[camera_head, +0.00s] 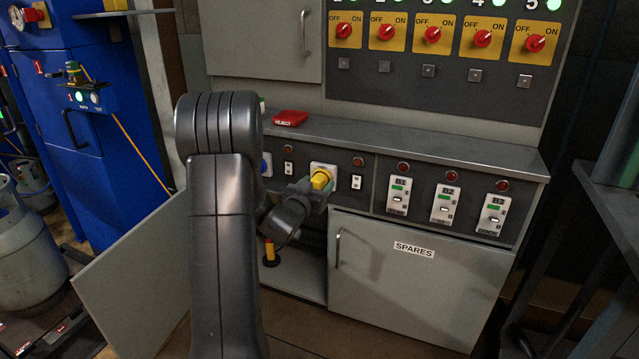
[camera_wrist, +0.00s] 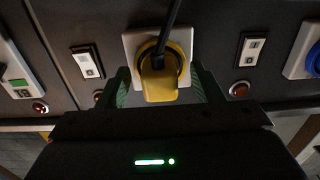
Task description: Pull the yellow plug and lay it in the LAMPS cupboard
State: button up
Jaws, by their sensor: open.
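The yellow plug (camera_head: 321,179) sits in a white socket plate on the dark panel below the counter. In the wrist view the plug (camera_wrist: 161,84) has a black cable running up past it. My gripper (camera_wrist: 165,88) is open, with one green finger on each side of the plug and a gap showing on both sides. In the head view my gripper (camera_head: 312,190) is at the plug and partly hides it. A cupboard with its door (camera_head: 135,270) swung open is left of the SPARES cupboard. No LAMPS label is visible.
The SPARES cupboard door (camera_head: 415,280) is shut. A yellow and black object (camera_head: 269,252) stands inside the open cupboard, partly behind my arm. A blue socket (camera_head: 266,165) is left of the plug. A red item (camera_head: 290,118) lies on the counter (camera_head: 420,146).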

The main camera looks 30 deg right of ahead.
aim_at(315, 187)
dwell(0.7)
grip_shut()
jog(key=shift+b+v, duration=0.75)
jog(key=shift+v, duration=2.25)
jog(key=shift+f, duration=0.1)
